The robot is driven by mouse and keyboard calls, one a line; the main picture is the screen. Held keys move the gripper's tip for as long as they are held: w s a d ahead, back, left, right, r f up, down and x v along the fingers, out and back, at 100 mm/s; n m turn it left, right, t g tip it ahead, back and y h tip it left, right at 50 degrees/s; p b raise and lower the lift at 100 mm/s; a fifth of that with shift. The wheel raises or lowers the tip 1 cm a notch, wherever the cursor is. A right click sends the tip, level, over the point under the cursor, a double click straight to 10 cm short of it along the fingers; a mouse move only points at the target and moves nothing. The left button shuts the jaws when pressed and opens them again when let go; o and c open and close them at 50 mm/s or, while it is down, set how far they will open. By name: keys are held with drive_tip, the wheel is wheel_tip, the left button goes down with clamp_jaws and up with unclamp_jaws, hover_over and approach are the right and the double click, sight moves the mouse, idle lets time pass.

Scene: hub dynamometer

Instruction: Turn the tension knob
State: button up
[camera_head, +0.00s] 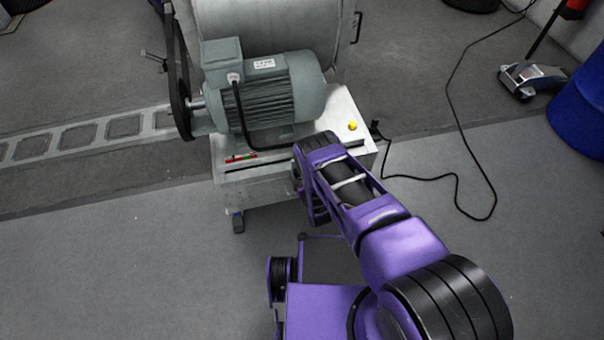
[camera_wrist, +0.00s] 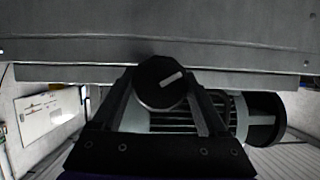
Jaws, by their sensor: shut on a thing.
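The tension knob (camera_wrist: 158,92) is a round black knob with a short white pointer mark that points to the upper right in the wrist view. My gripper (camera_wrist: 162,98) has one finger on each side of the knob and is shut on it. In the head view my purple arm hides the knob and my gripper's fingertips at the front of the machine.
A grey motor (camera_head: 266,92) with a belt wheel (camera_head: 180,108) sits on the machine's light metal frame (camera_head: 345,108). A yellow button (camera_head: 352,126) is on the frame's top. A black cable (camera_head: 452,120) loops over the floor at right, near a blue barrel (camera_head: 582,112).

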drive_tip(key=n+t+h, duration=0.1)
drive_tip(key=n+h, duration=0.1)
drive_tip(key=n, duration=0.1)
drive_tip(key=shift+n+h, duration=0.3)
drive_tip(key=shift+n, duration=0.1)
drive_tip(key=n+t+h, duration=0.1)
drive_tip(key=n, duration=0.2)
drive_tip(key=shift+h, duration=0.3)
idle(0.4)
drive_tip(key=o, duration=1.3)
drive_tip(key=shift+s, duration=0.15)
